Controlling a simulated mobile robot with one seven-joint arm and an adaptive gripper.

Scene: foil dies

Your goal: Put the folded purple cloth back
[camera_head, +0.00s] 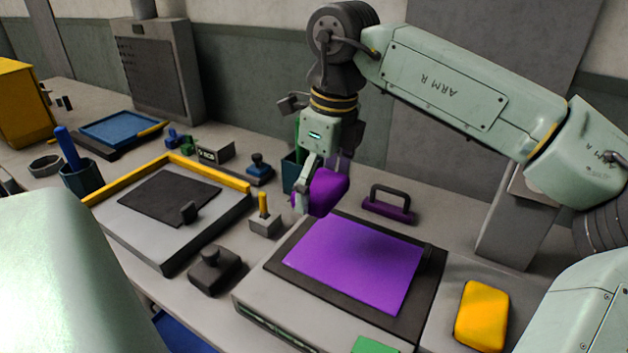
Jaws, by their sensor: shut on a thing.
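My gripper (316,190) is shut on the folded purple cloth (329,190) and holds it above the back left of the dark plate (273,259). The cloth looks like a thick, rounded purple pad, partly hidden behind a finger. Below and to the right, a flat purple sheet (355,262) lies on the dark plate, which sits on a grey base (300,315). I see a gap in the picture between the held cloth and the flat sheet, though the exact height is unclear.
A purple-based block with a dark handle (388,205) stands behind the plate. A yellow pad (482,315) lies to the right. A grey press bed with a yellow rail (222,176), a dark knobbed block (214,270) and a small holder (264,222) stand left. A teal container (290,172) stands behind my gripper.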

